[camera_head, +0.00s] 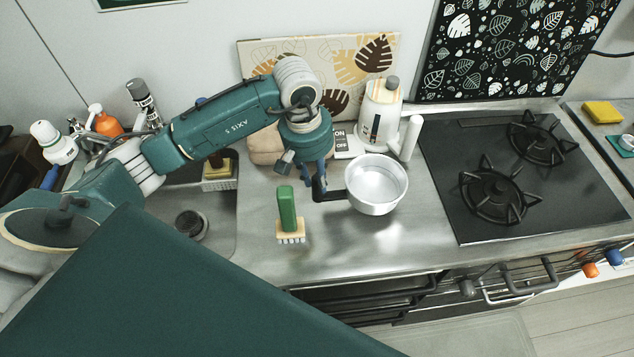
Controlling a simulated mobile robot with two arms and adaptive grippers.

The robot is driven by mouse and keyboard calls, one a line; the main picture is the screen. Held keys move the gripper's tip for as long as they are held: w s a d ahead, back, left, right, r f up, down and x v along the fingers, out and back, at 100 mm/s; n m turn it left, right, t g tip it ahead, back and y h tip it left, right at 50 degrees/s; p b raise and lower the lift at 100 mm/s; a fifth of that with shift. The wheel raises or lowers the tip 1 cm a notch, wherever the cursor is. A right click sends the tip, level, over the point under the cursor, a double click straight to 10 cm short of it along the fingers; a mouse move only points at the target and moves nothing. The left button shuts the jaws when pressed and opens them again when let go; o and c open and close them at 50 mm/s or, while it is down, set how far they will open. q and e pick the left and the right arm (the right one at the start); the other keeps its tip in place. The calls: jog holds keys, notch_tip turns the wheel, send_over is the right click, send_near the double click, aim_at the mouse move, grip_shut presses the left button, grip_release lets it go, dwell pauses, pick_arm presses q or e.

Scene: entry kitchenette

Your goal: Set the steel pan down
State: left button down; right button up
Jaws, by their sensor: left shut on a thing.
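The steel pan (377,186) is a small round silver pan with a dark handle (332,195) that points left. It is over the steel counter between the sink and the hob. My left gripper (318,188) comes down from above and is shut on the pan's handle. The pan looks upright and empty. I cannot tell whether its base touches the counter or is slightly above it. My right gripper is not in view.
A green-handled brush (287,212) stands just left of the pan. The black hob (515,180) with two burners is to the right, and the sink (205,220) to the left. The counter in front of the pan is clear.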

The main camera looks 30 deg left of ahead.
aim_at(316, 189)
pick_arm(q)
jog(key=shift+f, duration=0.2)
jog(key=shift+s+f, duration=0.1)
jog(key=shift+f, duration=0.15)
notch_tip(316, 189, down, 2)
jog(key=shift+f+p, duration=0.2)
jog(key=shift+p, duration=0.35)
jog(key=shift+f, duration=0.55)
jog(key=c, duration=1.5)
grip_release()
jog(key=shift+o, duration=0.2)
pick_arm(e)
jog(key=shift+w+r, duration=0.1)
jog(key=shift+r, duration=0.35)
